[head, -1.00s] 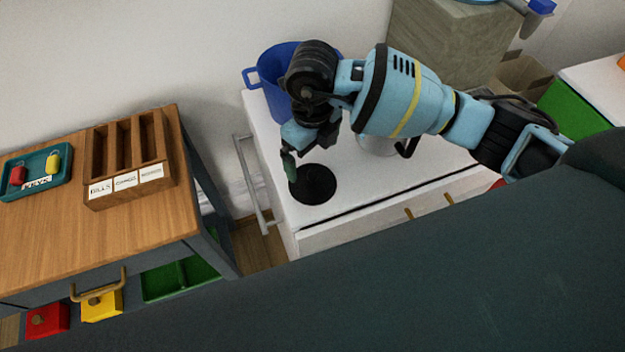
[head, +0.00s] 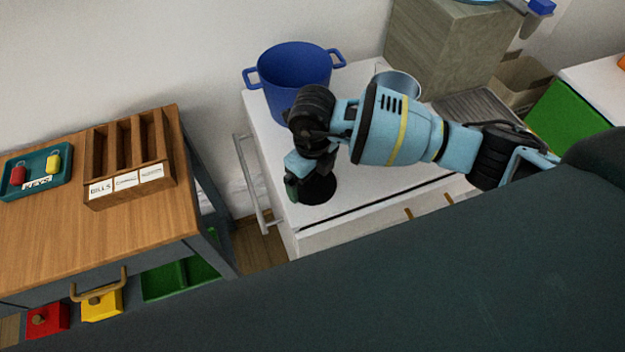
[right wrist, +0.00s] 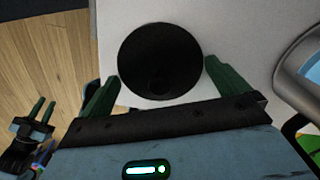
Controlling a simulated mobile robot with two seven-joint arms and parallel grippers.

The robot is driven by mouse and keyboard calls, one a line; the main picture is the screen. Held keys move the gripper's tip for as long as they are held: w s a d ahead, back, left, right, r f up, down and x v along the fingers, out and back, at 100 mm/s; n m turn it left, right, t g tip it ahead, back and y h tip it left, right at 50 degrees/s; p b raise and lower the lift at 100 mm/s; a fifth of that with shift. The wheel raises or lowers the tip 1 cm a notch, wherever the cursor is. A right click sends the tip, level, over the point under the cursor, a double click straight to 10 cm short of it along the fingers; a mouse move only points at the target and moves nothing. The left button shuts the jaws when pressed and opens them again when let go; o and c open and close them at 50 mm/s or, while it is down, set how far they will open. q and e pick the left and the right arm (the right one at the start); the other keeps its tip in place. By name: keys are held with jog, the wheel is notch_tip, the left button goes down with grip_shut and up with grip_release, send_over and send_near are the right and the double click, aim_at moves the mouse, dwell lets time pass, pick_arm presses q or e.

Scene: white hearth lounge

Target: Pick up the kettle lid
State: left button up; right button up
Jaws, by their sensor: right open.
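The kettle lid appears to be the round black disc (head: 322,188) lying flat on the white counter near its left end. In the right wrist view the disc (right wrist: 160,50) shows whole, with a faint round knob shape on it. My right gripper (head: 294,190) is over the disc in the head view and partly hides it. In the right wrist view its green fingers (right wrist: 162,72) are wide apart, one on each side of the disc's near part, with nothing between them gripped. My left gripper (right wrist: 42,110) shows small at the lower left of that view, its fingers apart and empty.
A blue pot (head: 293,80) stands behind my right gripper on the white counter (head: 262,125). A silvery vessel (head: 400,84) is behind my right forearm; a grey block (head: 445,45) stands farther back. A wooden desk (head: 70,235) with a letter sorter (head: 130,165) is at the left.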

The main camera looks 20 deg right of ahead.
jog(key=shift+c, duration=0.3)
jog(key=c, duration=0.5)
jog(key=shift+c, duration=0.2)
jog(key=shift+r, duration=0.1)
jog(key=shift+r, duration=0.85)
jog(key=shift+s+a+r, duration=0.1)
jog(key=shift+s+r, duration=0.1)
jog(key=shift+r, duration=0.25)
jog(key=shift+s+r, duration=0.15)
jog(key=shift+r, duration=0.3)
jog(key=s, duration=0.3)
jog(key=shift+s+a+r, duration=0.2)
jog(key=shift+s+a, duration=0.1)
jog(key=shift+a, duration=0.1)
jog(key=s, duration=0.2)
jog(key=s+a, duration=0.1)
jog(key=s, duration=0.1)
jog(key=shift+s+r, duration=0.15)
jog(key=shift+s, duration=0.1)
grip_shut()
jog(key=s+a, duration=0.1)
jog(key=s, duration=0.6)
jog(key=shift+a+r, duration=0.2)
jog(key=shift+r, duration=0.15)
